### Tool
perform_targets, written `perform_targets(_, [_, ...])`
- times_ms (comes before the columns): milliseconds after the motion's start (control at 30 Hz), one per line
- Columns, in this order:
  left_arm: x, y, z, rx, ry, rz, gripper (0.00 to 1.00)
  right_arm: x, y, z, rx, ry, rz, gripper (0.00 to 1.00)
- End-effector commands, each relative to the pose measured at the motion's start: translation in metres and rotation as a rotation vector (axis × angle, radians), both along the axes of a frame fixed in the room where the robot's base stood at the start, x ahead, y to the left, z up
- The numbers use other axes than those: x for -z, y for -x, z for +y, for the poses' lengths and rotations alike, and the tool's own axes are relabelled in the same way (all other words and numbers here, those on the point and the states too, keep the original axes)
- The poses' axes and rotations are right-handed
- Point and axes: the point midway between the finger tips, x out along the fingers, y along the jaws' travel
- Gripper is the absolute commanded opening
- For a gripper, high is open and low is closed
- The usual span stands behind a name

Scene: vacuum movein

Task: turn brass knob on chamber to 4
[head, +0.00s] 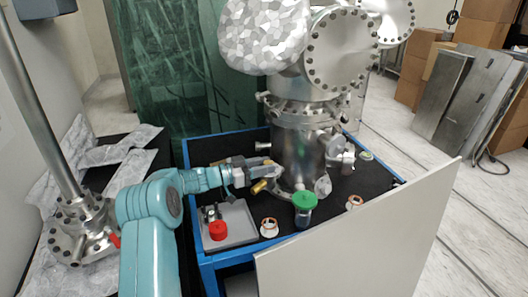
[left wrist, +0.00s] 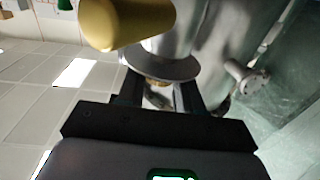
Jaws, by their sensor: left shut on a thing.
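The steel chamber (head: 298,150) stands upright on the black top of a blue-framed table. My left gripper (head: 272,170) reaches in from the left against the chamber's lower left side. In the left wrist view its two dark fingers (left wrist: 160,92) are shut on a small brass piece, which I take as the brass knob (left wrist: 158,82), in front of a grey disc (left wrist: 160,68). The fingers hide most of the knob, and no numbers can be read. A brass cylinder (head: 259,187) sticks out just below the gripper, and it looms close in the left wrist view (left wrist: 128,22). My right gripper is out of view.
A grey tray (head: 238,222) with a red-capped item (head: 218,230) lies in front of my left gripper. A green-lidded jar (head: 304,205) and small copper-ringed parts (head: 268,227) stand nearby. A pale panel (head: 360,245) rises along the table's front right.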

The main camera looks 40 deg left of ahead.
Motion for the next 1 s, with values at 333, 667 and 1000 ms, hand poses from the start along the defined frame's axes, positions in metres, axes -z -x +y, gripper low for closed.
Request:
perform_targets(333, [-0.0003,-0.0023,0.0026,0.186,0.0,-0.005,0.05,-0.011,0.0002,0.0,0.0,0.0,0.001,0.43])
perform_targets(667, [-0.0001,-0.0037,0.0034,0.281,-0.001,-0.006,0.05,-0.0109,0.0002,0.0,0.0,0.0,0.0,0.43])
perform_targets(1000, [-0.0018,-0.0045,0.0039,0.325,-0.001,-0.008,0.05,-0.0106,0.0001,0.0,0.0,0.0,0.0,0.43])
